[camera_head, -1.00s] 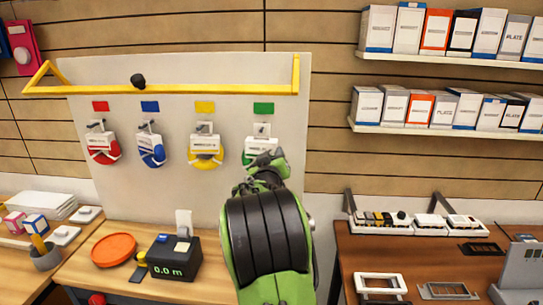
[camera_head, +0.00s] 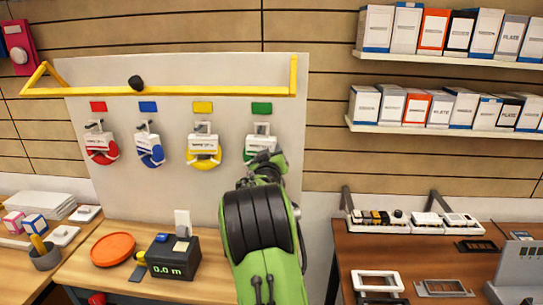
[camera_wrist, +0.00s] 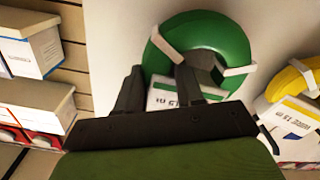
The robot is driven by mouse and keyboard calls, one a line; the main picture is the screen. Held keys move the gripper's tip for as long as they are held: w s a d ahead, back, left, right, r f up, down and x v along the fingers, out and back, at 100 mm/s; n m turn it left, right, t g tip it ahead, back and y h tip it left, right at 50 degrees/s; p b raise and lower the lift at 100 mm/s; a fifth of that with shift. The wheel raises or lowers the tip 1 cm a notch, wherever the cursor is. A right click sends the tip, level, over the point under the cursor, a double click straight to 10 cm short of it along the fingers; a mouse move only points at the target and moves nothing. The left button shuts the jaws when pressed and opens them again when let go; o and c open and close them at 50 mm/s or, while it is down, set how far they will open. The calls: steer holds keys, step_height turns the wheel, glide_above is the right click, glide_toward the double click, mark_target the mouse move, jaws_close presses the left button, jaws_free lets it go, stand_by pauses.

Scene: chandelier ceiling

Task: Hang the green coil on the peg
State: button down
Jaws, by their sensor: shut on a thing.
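The green coil (camera_wrist: 232,40) is a ring with white straps and a white label card (camera_wrist: 165,95). In the head view the coil (camera_head: 250,155) is at the board's right column, below a green marker (camera_head: 262,108), partly hidden by my arm. My gripper (camera_wrist: 160,78) is shut on the coil at its label card, with dark fingers at either side. A pale square loop (camera_head: 262,128) shows above the coil, where the peg of this column is. I cannot tell whether the coil is on the peg or just in front of it.
Red (camera_head: 100,150), blue (camera_head: 150,152) and yellow (camera_head: 204,155) coils hang to the left on the white board (camera_head: 190,200). A yellow rail (camera_head: 200,91) crosses above. The bench below holds an orange disc (camera_head: 113,249) and a black meter box (camera_head: 173,258). Boxed shelves are at right.

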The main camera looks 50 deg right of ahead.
steer(key=shift+r, duration=0.1)
steer(key=c, duration=0.6)
jaws_free()
steer(key=b+v, duration=0.3)
steer(key=v, duration=1.2)
steer(key=shift+s+a, duration=0.2)
steer(key=shift+a, duration=0.15)
